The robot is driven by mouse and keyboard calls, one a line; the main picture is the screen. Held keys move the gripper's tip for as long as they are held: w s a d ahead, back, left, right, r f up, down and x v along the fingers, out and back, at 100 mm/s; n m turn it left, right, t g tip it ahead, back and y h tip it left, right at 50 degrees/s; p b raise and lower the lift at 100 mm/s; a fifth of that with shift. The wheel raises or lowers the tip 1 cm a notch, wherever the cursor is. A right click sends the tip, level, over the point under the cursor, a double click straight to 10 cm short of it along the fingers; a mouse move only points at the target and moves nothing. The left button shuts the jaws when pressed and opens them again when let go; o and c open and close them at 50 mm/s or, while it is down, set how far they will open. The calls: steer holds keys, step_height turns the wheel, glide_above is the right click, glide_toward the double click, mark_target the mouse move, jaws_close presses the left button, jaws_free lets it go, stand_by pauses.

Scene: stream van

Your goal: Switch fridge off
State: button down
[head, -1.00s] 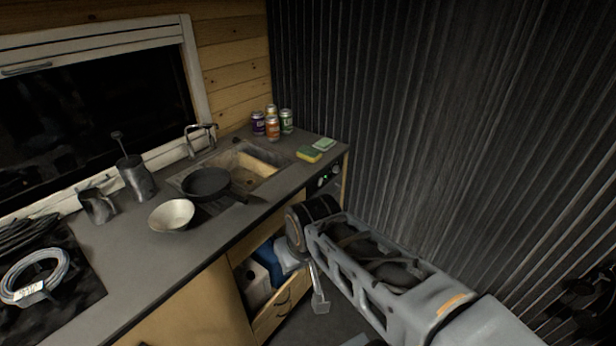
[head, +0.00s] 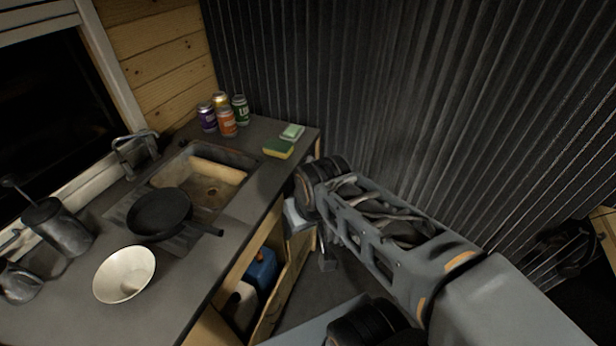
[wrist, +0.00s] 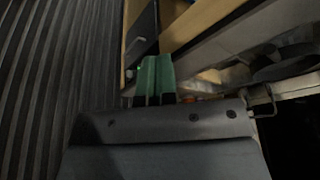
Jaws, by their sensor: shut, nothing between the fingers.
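My gripper (wrist: 156,62) shows in the wrist view as two green fingers side by side, shut with nothing between them. Its tips are near a wooden cabinet edge and a dark front panel (wrist: 144,34) with a pale handle-like part. This may be the fridge front, but I cannot tell. No switch can be made out now. In the head view my arm covers the end of the counter, and the fridge controls and my fingertips are hidden behind it.
The counter (head: 199,275) holds a sink (head: 226,164), black pan (head: 160,212), white bowl (head: 124,273), several cans (head: 227,123) and a sponge (head: 278,149). Below, an open cupboard holds a blue container (head: 263,270). A corrugated dark wall (head: 400,90) stands close behind my arm.

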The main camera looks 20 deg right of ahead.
steer(key=shift+f, duration=0.1)
steer(key=w+d+f+m+y+b, duration=0.55)
steer(key=w+f+y+b, duration=0.25)
steer(key=w+f+b, duration=0.45)
steer(key=w+d+f+m+t+y+b, duration=0.1)
steer(key=w+d+f+m+t+b, duration=0.1)
steer(key=d, duration=0.6)
steer(key=w+d+f+m+t+y+b, duration=0.1)
steer(key=w+d+f+m+t+b, duration=0.1)
steer(key=d, duration=0.6)
steer(key=w+f+t+b, duration=0.1)
steer(key=w+t+b, duration=0.1)
steer(key=w+t, duration=0.1)
steer(key=shift+d+f+t+y, duration=0.2)
steer(key=shift+f+t+y, duration=0.15)
steer(key=shift+t, duration=0.15)
glide_toward(297, 179)
steer(key=x, duration=0.5)
steer(key=shift+w+a+f+b, duration=0.1)
steer(key=shift+w+f+b, duration=0.05)
steer(key=shift+f+b, duration=0.25)
steer(key=shift+w+a+r, duration=0.15)
steer(key=shift+w+a, duration=0.45)
steer(key=shift+w, duration=0.05)
